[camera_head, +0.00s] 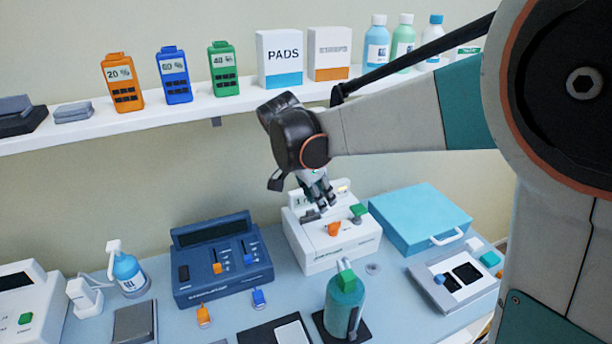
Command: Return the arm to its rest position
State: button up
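My arm reaches in from the right side of the picture, with its wrist in front of the shelf edge. My gripper (318,190) points down above the white device (322,257) with orange and green knobs. Its dark fingers are small in this view and partly overlap the device's upper panel. I cannot tell whether they touch it or whether they are open or shut. I see no object clearly held in them.
A blue stimulator unit (221,283) stands left of the white device, and a light blue case (420,212) lies to the right. A green bottle (345,305) stands in front. The wall shelf (140,117) above holds coloured packs, boxes and bottles.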

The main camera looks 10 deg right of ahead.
jog(key=s+d+r+n+t+y, duration=0.1)
jog(key=s+d+n+t+y, duration=0.1)
jog(key=s+n, duration=0.4)
jog(key=s+d+n+t+y, duration=0.2)
jog(key=s+n, duration=0.5)
jog(key=s, duration=0.9)
jog(key=shift+s+d+r+n+t+b, duration=0.3)
jog(key=shift+s+r+t+b, duration=0.1)
jog(key=shift+t, duration=0.4)
jog(key=shift+w, duration=0.1)
